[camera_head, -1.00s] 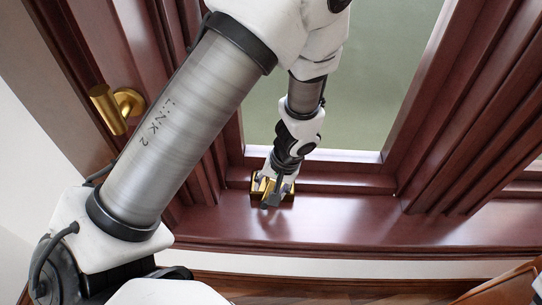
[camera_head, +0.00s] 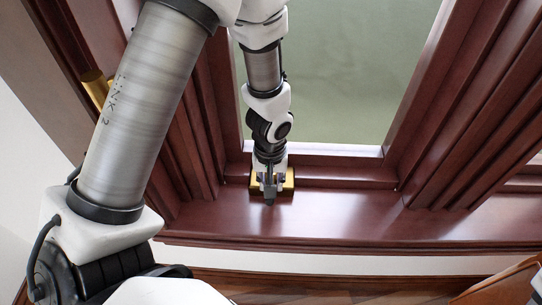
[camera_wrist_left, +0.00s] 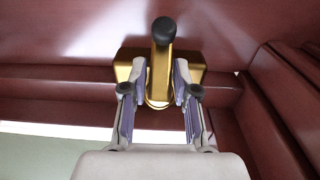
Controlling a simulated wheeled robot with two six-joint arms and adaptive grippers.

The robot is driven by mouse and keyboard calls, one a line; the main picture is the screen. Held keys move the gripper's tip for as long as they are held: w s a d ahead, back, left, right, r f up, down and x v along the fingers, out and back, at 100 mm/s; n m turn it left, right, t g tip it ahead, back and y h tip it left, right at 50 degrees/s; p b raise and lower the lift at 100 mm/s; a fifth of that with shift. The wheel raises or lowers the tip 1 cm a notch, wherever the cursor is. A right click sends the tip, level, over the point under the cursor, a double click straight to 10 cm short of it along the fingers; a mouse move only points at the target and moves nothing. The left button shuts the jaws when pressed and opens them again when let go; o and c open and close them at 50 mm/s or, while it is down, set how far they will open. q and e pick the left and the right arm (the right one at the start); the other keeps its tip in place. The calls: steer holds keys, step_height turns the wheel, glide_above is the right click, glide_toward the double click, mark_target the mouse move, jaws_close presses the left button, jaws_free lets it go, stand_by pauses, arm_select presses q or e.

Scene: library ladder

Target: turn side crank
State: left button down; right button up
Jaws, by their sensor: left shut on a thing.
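The side crank has a gold base (camera_head: 288,184) on the dark red wood sill below the glass. It also shows in the left wrist view (camera_wrist_left: 190,67), with a gold arm and a black knob (camera_wrist_left: 164,30) that points toward the camera and the top of the picture. My left gripper (camera_head: 269,195) is at the crank and covers much of it in the head view. In the left wrist view its two fingers (camera_wrist_left: 163,80) stand on either side of the gold crank arm, shut on it below the knob. My right gripper is not in view.
A gold handle (camera_head: 95,88) on the left frame is partly hidden behind my left arm. Dark red window frame posts (camera_head: 455,110) rise on the right. The sill (camera_head: 350,215) right of the crank is clear.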

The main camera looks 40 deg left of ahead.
mark_target(274, 176)
arm_select(q)
steer(key=c, duration=0.9)
jaws_free()
steer(key=shift+w, duration=0.1)
step_height(274, 176, up, 6)
steer(key=shift+r, duration=0.25)
steer(key=shift+w+r, duration=0.35)
steer(key=shift+r, duration=0.2)
